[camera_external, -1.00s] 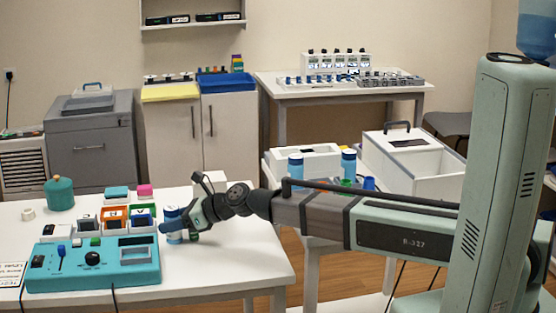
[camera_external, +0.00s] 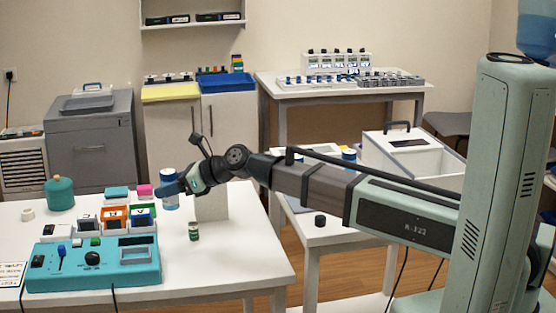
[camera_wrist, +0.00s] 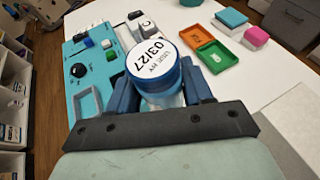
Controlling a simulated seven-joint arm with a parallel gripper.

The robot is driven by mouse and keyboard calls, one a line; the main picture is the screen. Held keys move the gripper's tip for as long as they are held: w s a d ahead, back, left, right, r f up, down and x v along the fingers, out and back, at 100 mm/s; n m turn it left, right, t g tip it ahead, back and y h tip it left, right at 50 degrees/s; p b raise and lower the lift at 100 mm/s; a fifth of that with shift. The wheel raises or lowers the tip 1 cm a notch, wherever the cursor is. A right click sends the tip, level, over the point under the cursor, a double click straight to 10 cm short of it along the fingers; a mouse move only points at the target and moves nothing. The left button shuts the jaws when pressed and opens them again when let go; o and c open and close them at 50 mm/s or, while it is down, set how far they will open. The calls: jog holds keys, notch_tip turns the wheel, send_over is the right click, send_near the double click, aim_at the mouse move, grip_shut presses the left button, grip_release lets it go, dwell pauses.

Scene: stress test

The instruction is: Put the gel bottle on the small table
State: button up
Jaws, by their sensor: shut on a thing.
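A light-blue bottle with a blue cap (camera_external: 169,178), seemingly the gel bottle, is upright in my gripper (camera_external: 172,190), above the right part of the large white table (camera_external: 235,258). In the wrist view, the bottle's white-topped cap (camera_wrist: 152,60) reads 03/27, and dark blue fingers close on both sides of the bottle. The lower white table to the right (camera_external: 342,233), seemingly the small table, is partly hidden by my arm. A small dark round object (camera_external: 320,220) stands on its front part.
A teal control panel (camera_external: 95,265) and coloured trays (camera_external: 115,215) fill the left of the large table. A small green jar (camera_external: 194,231) and an upright white block (camera_external: 211,204) stand near my gripper. A white box (camera_external: 410,160) stands behind my arm.

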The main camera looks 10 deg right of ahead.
jog(key=shift+d+r, duration=0.1)
jog(key=shift+r, duration=0.15)
jog(key=shift+f, duration=5)
jog(key=shift+f, duration=0.1)
jog(key=o, duration=1.2)
jog(key=v, duration=1.2)
jog(key=shift+s, duration=0.15)
